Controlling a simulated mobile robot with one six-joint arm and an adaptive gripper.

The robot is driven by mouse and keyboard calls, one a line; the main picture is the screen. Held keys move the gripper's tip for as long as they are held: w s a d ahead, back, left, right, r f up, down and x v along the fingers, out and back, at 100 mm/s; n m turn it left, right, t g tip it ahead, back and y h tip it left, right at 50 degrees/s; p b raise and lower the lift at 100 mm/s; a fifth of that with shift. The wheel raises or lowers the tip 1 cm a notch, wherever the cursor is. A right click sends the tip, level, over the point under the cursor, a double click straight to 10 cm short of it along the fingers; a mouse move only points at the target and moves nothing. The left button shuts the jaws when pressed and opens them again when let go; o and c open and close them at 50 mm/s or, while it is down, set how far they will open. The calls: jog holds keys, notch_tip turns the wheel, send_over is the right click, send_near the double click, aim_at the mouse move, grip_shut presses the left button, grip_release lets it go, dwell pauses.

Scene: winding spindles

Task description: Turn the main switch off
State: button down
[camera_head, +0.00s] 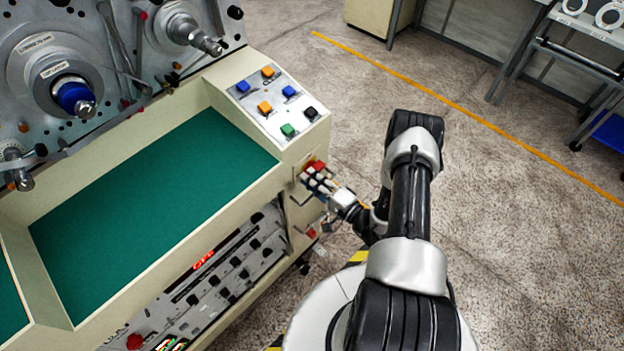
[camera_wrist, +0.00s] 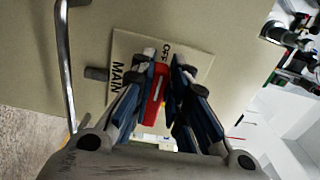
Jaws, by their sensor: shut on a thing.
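The main switch is a red handle (camera_wrist: 155,98) with a white line, on a pale plate (camera_wrist: 126,48) lettered MAIN and OFF. In the wrist view the handle lies lengthwise between my fingers, its upper end just below the word OFF. My gripper (camera_wrist: 167,75) is shut on the handle, one finger on each side. The fingers hide part of the handle and plate. In the head view my gripper (camera_head: 318,182) is at the right end face of the cream machine, and a bit of the red switch (camera_head: 316,165) shows above the fingers.
A bar handle (camera_wrist: 64,60) stands out left of the plate. The cream console (camera_head: 255,90) carries several coloured buttons, and a red-lit display (camera_head: 204,259) is on the machine's front. A red button (camera_head: 311,233) sits below my gripper. Open floor (camera_head: 480,190) lies to the right.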

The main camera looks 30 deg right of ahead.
jog(key=c, duration=1.6)
grip_release()
jog(key=shift+o, duration=0.2)
jog(key=shift+s, duration=0.1)
jog(key=v, duration=1.1)
jog(key=shift+s+d, duration=0.15)
jog(key=shift+s, duration=0.25)
jog(key=shift+r, duration=0.1)
